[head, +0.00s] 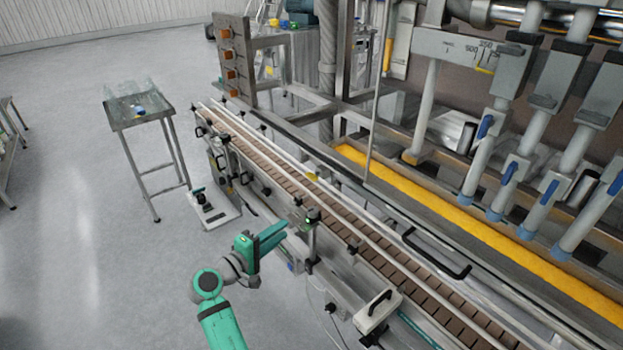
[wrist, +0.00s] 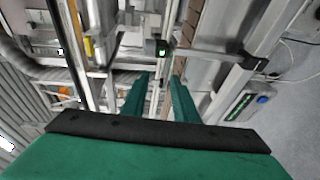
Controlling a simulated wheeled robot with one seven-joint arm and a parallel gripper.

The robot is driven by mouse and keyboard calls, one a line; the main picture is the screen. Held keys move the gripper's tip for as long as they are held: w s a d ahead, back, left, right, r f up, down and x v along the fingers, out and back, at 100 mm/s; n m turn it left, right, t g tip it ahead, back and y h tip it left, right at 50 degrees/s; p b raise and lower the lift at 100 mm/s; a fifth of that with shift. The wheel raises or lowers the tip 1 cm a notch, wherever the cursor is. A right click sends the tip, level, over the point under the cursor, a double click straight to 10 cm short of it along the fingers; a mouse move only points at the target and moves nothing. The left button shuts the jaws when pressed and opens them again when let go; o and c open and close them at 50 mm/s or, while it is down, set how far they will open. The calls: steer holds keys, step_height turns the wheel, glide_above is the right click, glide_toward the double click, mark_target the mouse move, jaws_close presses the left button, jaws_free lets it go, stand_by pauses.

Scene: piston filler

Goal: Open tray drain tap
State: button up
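The tray (head: 350,151) is a long trough with a yellow inside, beneath the filling nozzles in the head view. I cannot clearly pick out its drain tap in either view. A small yellow part (head: 312,176) sits by the conveyor rail near the tray's left end; I cannot tell if it belongs to the tap. My gripper (head: 280,233) has green fingers and is at the near side of the conveyor, apart from the tray. In the wrist view the gripper (wrist: 159,77) shows two fingers spread with an empty gap.
The slatted conveyor (head: 345,223) with its rails and brackets lies between my gripper and the tray. Several blue-tipped nozzles (head: 510,188) hang over the tray. A small metal table (head: 135,112) stands at the left. The floor at left is mostly clear.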

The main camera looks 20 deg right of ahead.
mark_target(309, 178)
step_height(309, 178, up, 14)
steer(key=w+d+f+m+g+h, duration=0.1)
steer(key=w+d+m+g+h, duration=0.1)
steer(key=m+g+h, duration=0.1)
steer(key=x, duration=0.7)
steer(key=r+x, duration=0.1)
steer(key=x, duration=0.2)
steer(key=shift+s+d, duration=0.25)
steer(key=shift+d, duration=0.05)
jaws_close()
